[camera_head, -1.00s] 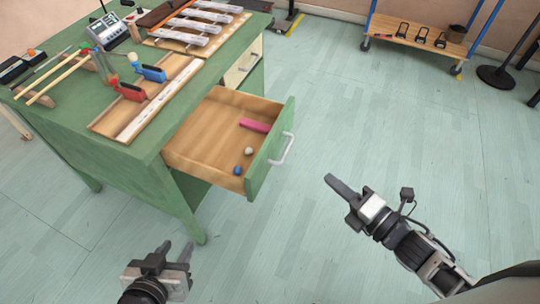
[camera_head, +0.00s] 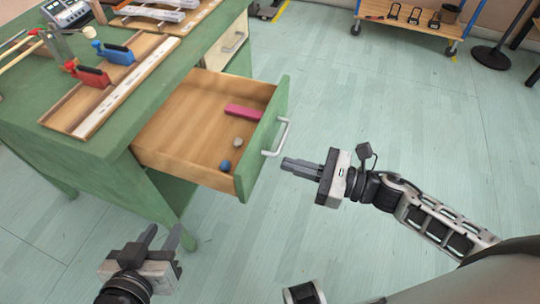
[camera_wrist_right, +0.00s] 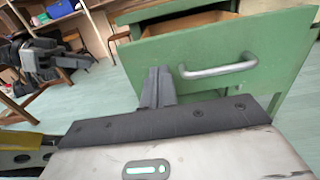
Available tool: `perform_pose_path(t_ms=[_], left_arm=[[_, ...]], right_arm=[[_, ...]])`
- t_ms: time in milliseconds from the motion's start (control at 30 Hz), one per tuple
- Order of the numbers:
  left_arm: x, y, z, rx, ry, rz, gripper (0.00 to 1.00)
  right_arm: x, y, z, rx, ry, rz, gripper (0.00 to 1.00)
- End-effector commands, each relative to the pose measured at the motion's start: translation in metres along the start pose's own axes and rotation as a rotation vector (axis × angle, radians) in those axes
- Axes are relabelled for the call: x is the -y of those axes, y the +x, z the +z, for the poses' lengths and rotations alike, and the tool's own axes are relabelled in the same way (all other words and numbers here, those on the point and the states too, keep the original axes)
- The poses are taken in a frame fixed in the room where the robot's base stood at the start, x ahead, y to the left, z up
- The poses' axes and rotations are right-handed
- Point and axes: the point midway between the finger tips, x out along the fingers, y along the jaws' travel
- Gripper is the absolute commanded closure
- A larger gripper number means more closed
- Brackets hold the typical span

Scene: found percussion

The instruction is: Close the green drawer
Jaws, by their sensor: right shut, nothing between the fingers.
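The green drawer (camera_head: 268,135) of the green desk stands pulled out, its wooden inside showing a pink block, a blue ball and a pale ball. Its front with a metal handle (camera_head: 277,137) also shows in the right wrist view (camera_wrist_right: 225,52). My right gripper (camera_head: 284,164) is shut and empty, its fingertips close to the drawer front just below the handle. I cannot tell whether they touch it. In the right wrist view its fingers (camera_wrist_right: 157,85) appear left of the handle. My left gripper (camera_head: 163,236) is apart from the drawer, near the desk's front leg, with its fingers spread.
The desk top (camera_head: 50,90) carries wooden rails, red and blue clamps (camera_head: 115,52) and sticks. A second, pale drawer (camera_head: 226,45) beyond is shut. A wheeled cart (camera_head: 410,20) stands at the back right.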

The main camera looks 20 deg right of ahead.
Motion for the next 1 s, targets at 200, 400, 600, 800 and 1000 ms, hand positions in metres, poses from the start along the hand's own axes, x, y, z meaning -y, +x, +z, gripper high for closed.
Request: perform_pose_path(t_ms=[200,400,600,800,1000], left_arm=[[0.000,-0.002,-0.002,0.003,-0.002,-0.001,0.64],[0.000,-0.001,-0.002,0.004,-0.004,-0.002,0.64],[0.001,0.001,-0.004,0.000,-0.004,-0.003,0.64],[0.001,0.001,-0.005,-0.003,-0.003,-0.003,0.64],[0.001,0.002,-0.002,-0.003,-0.003,-0.003,0.64]], right_arm=[[0.000,0.039,0.002,0.002,-0.001,0.001,1.00],[0.000,0.053,0.000,0.000,0.001,0.000,1.00],[0.000,0.055,0.000,-0.001,0.001,-0.001,1.00],[0.000,0.055,0.000,0.000,0.002,-0.001,1.00],[0.003,0.059,-0.001,0.001,0.003,-0.019,1.00]])
